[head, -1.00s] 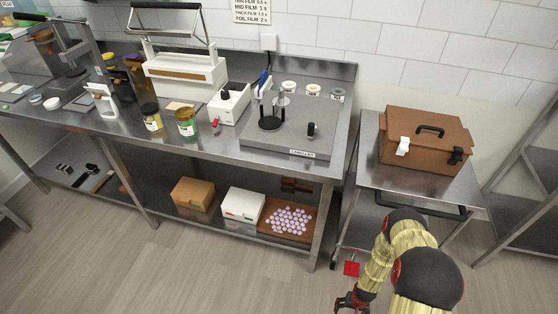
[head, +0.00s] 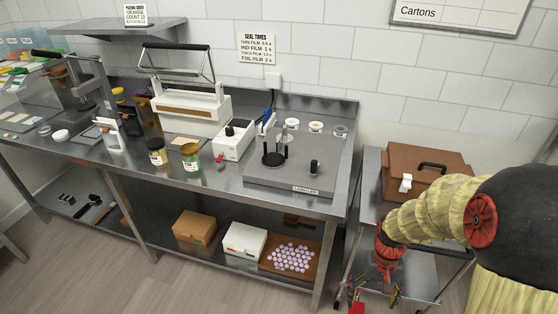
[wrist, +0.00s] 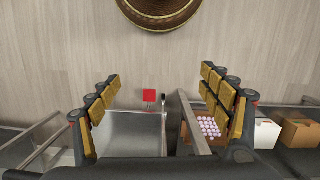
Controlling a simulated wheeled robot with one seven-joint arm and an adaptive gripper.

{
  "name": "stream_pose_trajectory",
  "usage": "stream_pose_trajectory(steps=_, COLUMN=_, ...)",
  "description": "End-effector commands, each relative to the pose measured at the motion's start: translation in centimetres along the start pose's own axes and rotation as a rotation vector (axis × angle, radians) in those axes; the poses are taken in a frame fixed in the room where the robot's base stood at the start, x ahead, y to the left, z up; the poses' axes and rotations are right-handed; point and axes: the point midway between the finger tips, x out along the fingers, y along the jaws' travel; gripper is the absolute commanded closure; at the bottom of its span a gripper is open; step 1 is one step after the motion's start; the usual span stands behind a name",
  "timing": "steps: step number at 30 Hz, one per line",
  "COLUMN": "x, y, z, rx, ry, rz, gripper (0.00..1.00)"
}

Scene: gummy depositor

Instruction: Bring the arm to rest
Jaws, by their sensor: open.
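My gripper (head: 373,293) hangs low at the lower right of the head view, pointing down in front of the steel cart. In the wrist view my gripper (wrist: 172,95) shows its two yellow-padded fingers spread wide, with nothing between them. My arm (head: 432,215), in a yellow sleeve with red and black joints, is bent down from the right edge and hides part of the cart and the brown case on it.
A steel bench (head: 215,178) with a labeller (head: 290,165), jars and a sealer stands left. The steel cart (head: 362,215) carries a brown case (head: 415,165). A red square (wrist: 150,95) is near the cart's foot. Open floor lies in front.

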Motion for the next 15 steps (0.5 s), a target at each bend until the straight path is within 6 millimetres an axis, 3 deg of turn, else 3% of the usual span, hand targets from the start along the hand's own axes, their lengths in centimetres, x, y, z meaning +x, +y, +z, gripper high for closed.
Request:
stream_pose_trajectory(steps=1, x=-2.3, y=-0.4, z=1.1, rx=-0.009, ry=0.025, rz=0.001, gripper=0.21)
stream_pose_trajectory(steps=6, x=-8.0, y=-1.5, z=5.2, rx=-0.038, ry=0.095, rz=0.003, gripper=0.21)
stream_pose_trajectory(steps=15, x=-16.0, y=-3.2, z=11.0, rx=-0.095, ry=0.311, rz=-0.004, gripper=0.21)
